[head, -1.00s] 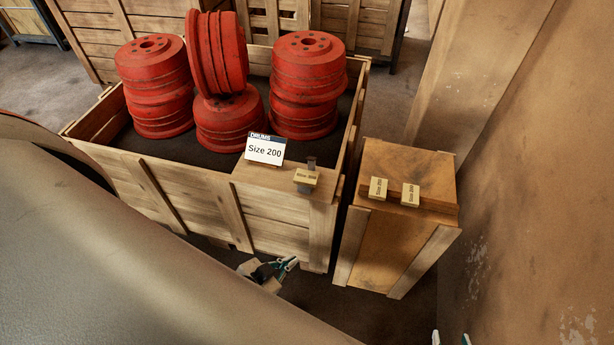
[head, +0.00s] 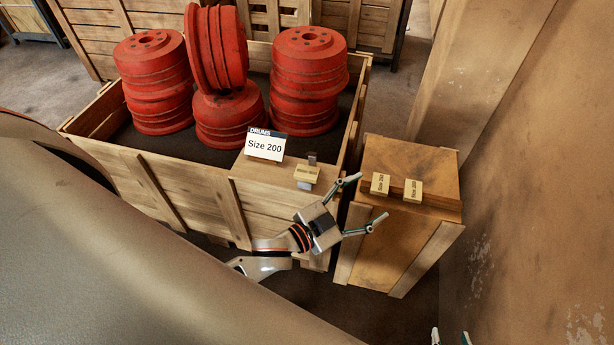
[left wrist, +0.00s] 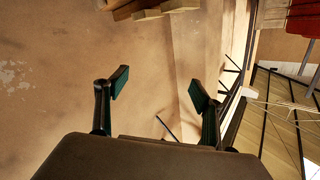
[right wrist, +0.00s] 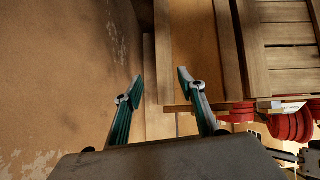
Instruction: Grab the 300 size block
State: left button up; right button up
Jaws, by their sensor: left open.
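Two small yellow blocks lie side by side on the ledge of a wooden cabinet (head: 405,245). The left block (head: 380,184) and the right block (head: 413,191) carry "Size" labels whose numbers are too small to read surely. A third labelled block (head: 306,174) is at the crate's front corner, beside the "Size 200" sign (head: 265,145). My left gripper (head: 373,197) is open and empty, its fingers pointing right, just left of the two blocks; contact cannot be judged. My right gripper (head: 450,338) shows only its fingertips at the bottom edge; in the right wrist view (right wrist: 158,82) it is open and empty.
A wooden crate (head: 185,190) holds several red drums (head: 310,75) left of the cabinet. A brown wall (head: 540,200) rises close on the right. A gap with dark floor lies between crate and cabinet.

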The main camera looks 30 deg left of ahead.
pick_arm(q)
jog(key=w+d+r+m+g+h+b, duration=0.1)
jog(key=d+r+m+h, duration=0.5)
jog(key=d+r, duration=0.25)
jog(key=s+d+r+m+g+h+b, duration=0.2)
jog(key=s+d+r+m+g+h, duration=0.35)
jog(key=m+g, duration=0.4)
jog(key=m+g+y+b, duration=0.55)
jog(key=m+y, duration=0.25)
jog(key=y, duration=1.2)
send_over(306, 174)
jog(key=shift+h, duration=0.25)
jog(key=f, duration=1.4)
jog(key=shift+s+f+b, duration=0.25)
jog(key=shift+b, duration=0.05)
jog(key=shift+a+f, duration=0.15)
jog(key=shift+f, duration=0.05)
jog(key=f, duration=0.3)
jog(key=f+b, duration=0.1)
jog(key=f, duration=0.3)
jog(key=shift+w+d+f, duration=0.1)
jog(key=shift+w+d, duration=0.1)
